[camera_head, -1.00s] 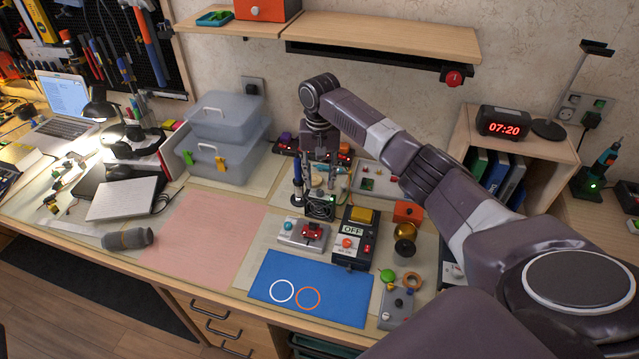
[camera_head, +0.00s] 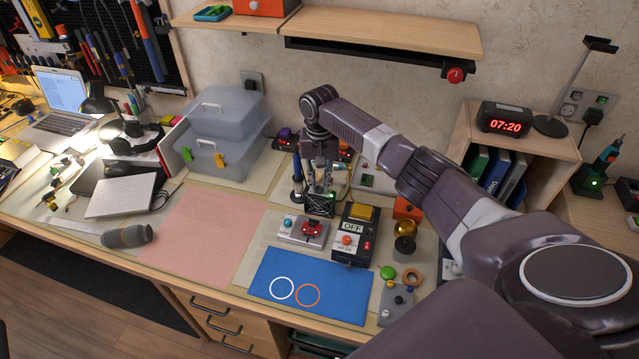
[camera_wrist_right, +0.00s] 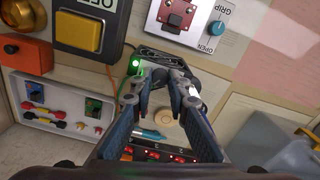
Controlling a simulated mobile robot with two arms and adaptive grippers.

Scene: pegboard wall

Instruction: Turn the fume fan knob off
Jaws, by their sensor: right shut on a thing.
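The fume fan (camera_head: 320,204) is a small black square unit with a grille, standing on the bench behind the red-and-grey grip device. A green light (camera_wrist_right: 135,63) glows at its side in the wrist view. My right gripper (camera_head: 319,187) reaches down from above to the top of the fan. In the wrist view the fingers of my right gripper (camera_wrist_right: 157,66) converge at the black fan housing (camera_wrist_right: 160,52), shut on the small fan knob. The fingertips hide the knob, so its setting cannot be read. My left gripper is not in view.
A box with a yellow button and an OFF label (camera_head: 352,228) stands close right of the fan. The grip device (camera_head: 302,231) is in front. A blue soldering iron (camera_head: 297,182) stands close left. The pink mat (camera_head: 210,230) is clear.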

